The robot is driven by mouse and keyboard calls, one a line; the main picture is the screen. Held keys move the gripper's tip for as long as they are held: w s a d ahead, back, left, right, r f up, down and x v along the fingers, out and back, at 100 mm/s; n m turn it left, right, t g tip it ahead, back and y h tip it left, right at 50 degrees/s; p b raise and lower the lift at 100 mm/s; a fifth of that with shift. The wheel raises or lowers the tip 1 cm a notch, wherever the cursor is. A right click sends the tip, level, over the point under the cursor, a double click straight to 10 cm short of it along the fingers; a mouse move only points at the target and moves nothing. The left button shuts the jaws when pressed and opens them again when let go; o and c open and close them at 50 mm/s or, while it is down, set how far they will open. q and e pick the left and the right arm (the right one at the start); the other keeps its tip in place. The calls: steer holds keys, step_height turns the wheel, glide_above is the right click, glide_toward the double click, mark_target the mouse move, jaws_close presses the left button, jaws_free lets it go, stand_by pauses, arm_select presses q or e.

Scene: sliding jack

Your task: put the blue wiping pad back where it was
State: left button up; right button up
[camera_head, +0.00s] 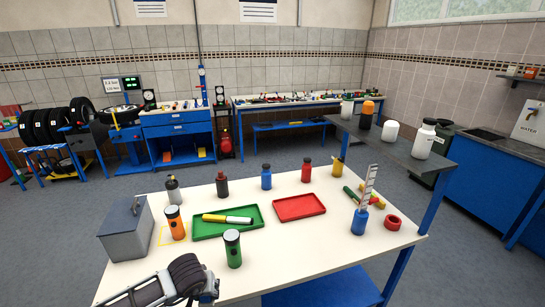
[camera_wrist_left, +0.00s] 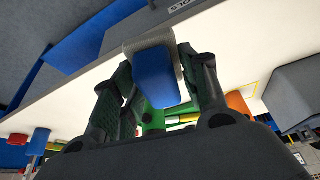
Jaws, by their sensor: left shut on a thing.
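The blue wiping pad (camera_wrist_left: 155,78), a blue block with a pale grey backing, is between the two dark fingers of my left gripper (camera_wrist_left: 158,75), which is shut on it. In the head view my left gripper (camera_head: 207,288) is at the table's front left edge, and the pad cannot be made out clearly there. A yellow outlined square (camera_head: 164,236) is marked on the white table, partly behind an orange flashlight (camera_head: 175,223). My right gripper is not in view.
A grey metal box (camera_head: 125,232) stands left of the yellow square. A green flashlight (camera_head: 232,249) stands in front of the green tray (camera_head: 205,234), which holds markers. A red tray (camera_head: 299,207) and several bottles are farther back. The table's front middle is clear.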

arm_select(q)
steer(key=shift+s+d+r+m, duration=0.35)
steer(key=shift+s+r+m, duration=0.15)
steer(key=shift+r, duration=0.25)
steer(key=shift+s+b, duration=0.3)
steer(key=shift+b, duration=0.05)
steer(key=shift+a, duration=0.3)
steer(key=shift+w+a+r, duration=0.1)
steer(key=shift+w+a, duration=0.15)
steer(key=shift+a, duration=0.15)
steer(key=shift+w+a+r, duration=0.1)
steer(key=shift+w+r, duration=0.2)
steer(key=shift+w, duration=0.1)
